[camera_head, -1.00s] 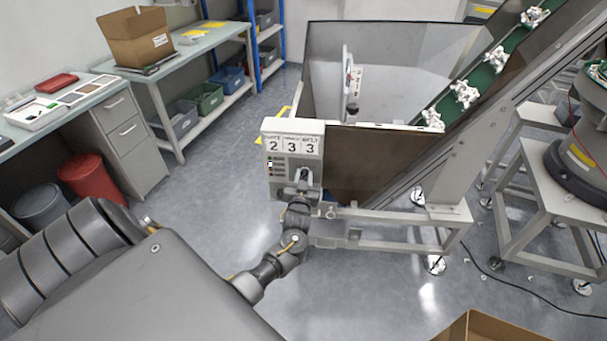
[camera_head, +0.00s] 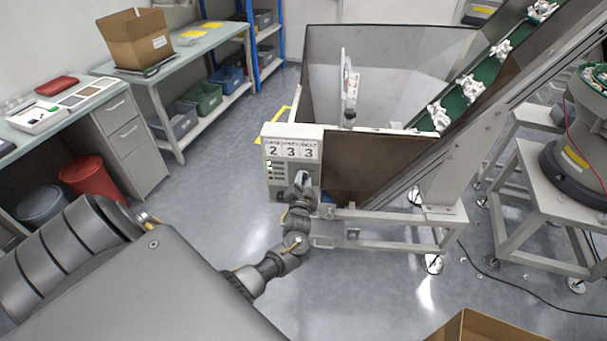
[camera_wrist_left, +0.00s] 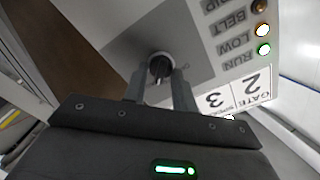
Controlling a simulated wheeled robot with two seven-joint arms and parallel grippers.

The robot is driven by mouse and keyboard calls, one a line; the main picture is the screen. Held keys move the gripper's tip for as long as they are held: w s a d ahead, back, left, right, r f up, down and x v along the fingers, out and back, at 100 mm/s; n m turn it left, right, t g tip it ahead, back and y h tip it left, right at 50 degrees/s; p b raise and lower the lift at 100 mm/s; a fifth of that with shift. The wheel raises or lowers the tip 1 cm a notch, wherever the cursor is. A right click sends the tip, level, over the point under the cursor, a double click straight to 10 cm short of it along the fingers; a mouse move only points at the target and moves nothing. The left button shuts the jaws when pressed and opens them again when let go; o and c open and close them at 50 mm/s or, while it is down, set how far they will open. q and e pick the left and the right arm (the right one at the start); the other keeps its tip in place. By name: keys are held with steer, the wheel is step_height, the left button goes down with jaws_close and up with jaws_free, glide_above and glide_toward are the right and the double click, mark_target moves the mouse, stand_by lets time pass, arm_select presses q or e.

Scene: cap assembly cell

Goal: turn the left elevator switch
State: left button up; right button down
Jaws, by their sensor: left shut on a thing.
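The control box (camera_head: 280,152) of the elevator hopper carries the digits 2, 3, 3 and a column of small lamps. My left gripper (camera_head: 303,184) is at the lower right of the box's face and covers the switch in the head view. In the left wrist view, the black rotary switch knob (camera_wrist_left: 159,66) sits on a grey panel. The fingers of my left gripper (camera_wrist_left: 160,86) are on either side of the knob, shut on it. The box also shows in the left wrist view (camera_wrist_left: 110,38), with lit lamps beside RUN and LOW. My right gripper is not in view.
The hopper (camera_head: 400,60) and its green belt (camera_head: 480,80) with white parts stand behind the box. A steel frame (camera_head: 390,225) runs right of my gripper. A cardboard box edge (camera_head: 490,325) is at the bottom right.

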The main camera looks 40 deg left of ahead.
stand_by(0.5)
arm_select(q)
steer(key=o, duration=1)
steer(key=b+v, duration=0.1)
steer(key=v, duration=1)
steer(key=shift+w, duration=0.1)
